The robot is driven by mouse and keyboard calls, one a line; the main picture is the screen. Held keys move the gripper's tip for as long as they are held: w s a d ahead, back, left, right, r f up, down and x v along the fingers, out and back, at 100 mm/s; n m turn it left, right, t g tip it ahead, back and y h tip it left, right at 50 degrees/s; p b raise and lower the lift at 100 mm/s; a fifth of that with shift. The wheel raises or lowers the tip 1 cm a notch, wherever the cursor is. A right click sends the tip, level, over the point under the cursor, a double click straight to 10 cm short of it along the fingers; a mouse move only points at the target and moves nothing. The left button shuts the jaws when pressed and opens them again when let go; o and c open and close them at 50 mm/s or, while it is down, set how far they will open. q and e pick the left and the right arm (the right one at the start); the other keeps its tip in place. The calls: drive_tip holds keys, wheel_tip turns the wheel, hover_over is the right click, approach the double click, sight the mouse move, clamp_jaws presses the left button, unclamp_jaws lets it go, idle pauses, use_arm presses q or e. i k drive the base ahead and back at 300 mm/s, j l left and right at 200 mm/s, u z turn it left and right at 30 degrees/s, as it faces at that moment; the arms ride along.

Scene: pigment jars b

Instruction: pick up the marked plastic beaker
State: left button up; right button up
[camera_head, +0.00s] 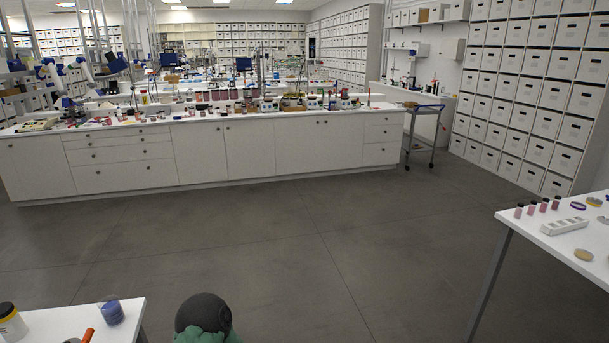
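A small clear beaker (111,312) with blue contents stands on the white table corner (60,322) at the bottom left of the head view. It looks upright, near the table's right end. Any marking on it is too small to make out, so I cannot tell whether it is the marked plastic beaker. Neither of my grippers shows in this view.
A jar (10,322) and an orange object (88,336) share that table. A white table (552,238) at right holds small jars and a white rack (564,226). A long cabinet bench (250,150) spans the back. Open grey floor (300,240) lies between.

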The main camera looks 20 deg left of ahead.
sight(112, 310)
drive_tip(key=i+j+u, duration=0.15)
drive_tip(key=i+u, duration=0.2)
drive_tip(key=i, duration=0.3)
drive_tip(key=i+u, duration=0.3)
drive_tip(key=i, duration=0.35)
drive_tip(key=i+l+u, duration=0.2)
drive_tip(key=i+u, duration=0.15)
drive_tip(key=i, duration=0.35)
drive_tip(key=i+u, duration=0.4)
drive_tip(key=i+l+u, duration=0.15)
drive_tip(key=i+u, duration=0.2)
drive_tip(key=i+l+u, duration=0.25)
drive_tip(key=i+u, duration=0.15)
